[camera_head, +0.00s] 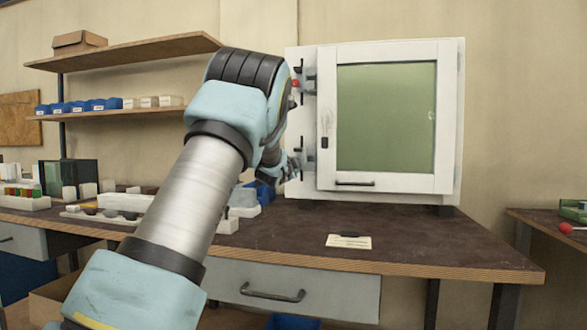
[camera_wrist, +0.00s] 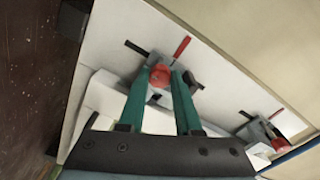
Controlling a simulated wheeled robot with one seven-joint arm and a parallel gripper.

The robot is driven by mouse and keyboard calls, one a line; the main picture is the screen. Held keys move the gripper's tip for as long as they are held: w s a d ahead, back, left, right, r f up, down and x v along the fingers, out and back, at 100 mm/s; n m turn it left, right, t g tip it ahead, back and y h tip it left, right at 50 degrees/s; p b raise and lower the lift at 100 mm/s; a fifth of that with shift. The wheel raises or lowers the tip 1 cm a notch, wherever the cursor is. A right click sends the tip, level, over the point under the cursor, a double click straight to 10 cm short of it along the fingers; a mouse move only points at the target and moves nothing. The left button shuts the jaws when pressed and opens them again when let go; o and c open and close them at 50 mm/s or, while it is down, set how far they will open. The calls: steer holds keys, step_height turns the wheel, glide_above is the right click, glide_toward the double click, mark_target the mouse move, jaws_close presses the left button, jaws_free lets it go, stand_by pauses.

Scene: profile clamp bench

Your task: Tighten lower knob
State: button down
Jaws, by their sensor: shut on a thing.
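A white cabinet (camera_head: 450,120) with a greenish window stands on the bench, its framed door (camera_head: 325,165) flat in the front. Two clamps with red knobs sit along its left edge. In the wrist view, the lower knob (camera_wrist: 160,75) lies between the teal fingertips of my gripper (camera_wrist: 158,82), which is shut on it. A red-tipped lever (camera_wrist: 182,46) sticks out beside this clamp. The upper knob (camera_wrist: 279,145) is free of my gripper; it also shows in the head view (camera_head: 296,83). In the head view my arm and gripper (camera_head: 291,168) largely hide the lower clamp.
The dark bench top (camera_head: 400,240) is mostly clear before the cabinet, with a small label card (camera_head: 349,242) on it. Small trays and parts (camera_head: 110,205) crowd the bench's left side. Shelves (camera_head: 130,52) hang at the upper left. Another table (camera_head: 550,225) stands at the right.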

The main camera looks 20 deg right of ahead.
steer(key=c, duration=0.6)
jaws_free()
steer(key=b+v, duration=0.1)
steer(key=v, duration=0.9)
steer(key=shift+s+a+b, duration=0.15)
steer(key=shift+s+b, duration=0.2)
steer(key=shift+b, duration=0.05)
